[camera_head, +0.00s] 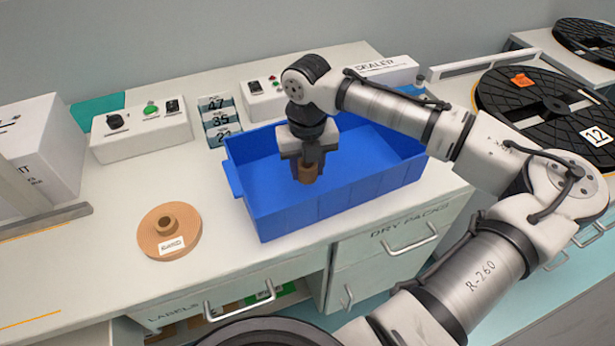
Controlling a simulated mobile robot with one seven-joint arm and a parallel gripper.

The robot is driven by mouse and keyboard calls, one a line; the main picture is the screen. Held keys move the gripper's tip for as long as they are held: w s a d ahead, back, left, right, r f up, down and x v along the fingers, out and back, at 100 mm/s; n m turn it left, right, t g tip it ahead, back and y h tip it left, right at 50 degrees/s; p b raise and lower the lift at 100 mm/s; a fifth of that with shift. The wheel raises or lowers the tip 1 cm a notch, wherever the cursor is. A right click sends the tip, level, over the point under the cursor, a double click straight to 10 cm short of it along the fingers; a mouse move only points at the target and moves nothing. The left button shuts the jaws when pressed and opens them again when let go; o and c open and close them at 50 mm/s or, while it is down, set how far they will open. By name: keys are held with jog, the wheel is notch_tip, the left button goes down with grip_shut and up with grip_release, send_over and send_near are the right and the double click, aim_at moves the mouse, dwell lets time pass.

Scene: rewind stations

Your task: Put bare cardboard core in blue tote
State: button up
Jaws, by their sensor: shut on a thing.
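The blue tote (285,215) stands on the white bench, its open top facing up. My gripper (307,165) points down over the left part of the tote's opening. It is shut on a short brown cardboard core (307,174), whose lower part shows below the fingers. The fingers cover the upper part of the core. From this view I cannot tell whether the core touches the tote's floor.
A brown labelled spool (178,244) lies on the bench left of the tote. A control box (140,130) with a green button and several numbered bins (219,120) stand behind. Large black reels (545,100) are at the right. Bench room is clear around the spool.

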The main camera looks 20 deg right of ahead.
aim_at(307, 190)
jog(key=shift+f, duration=2.25)
jog(key=shift+f, duration=0.1)
jog(key=o, duration=0.9)
jog(key=shift+o, duration=0.2)
notch_tip(307, 190, up, 12)
jog(key=shift+b, duration=0.3)
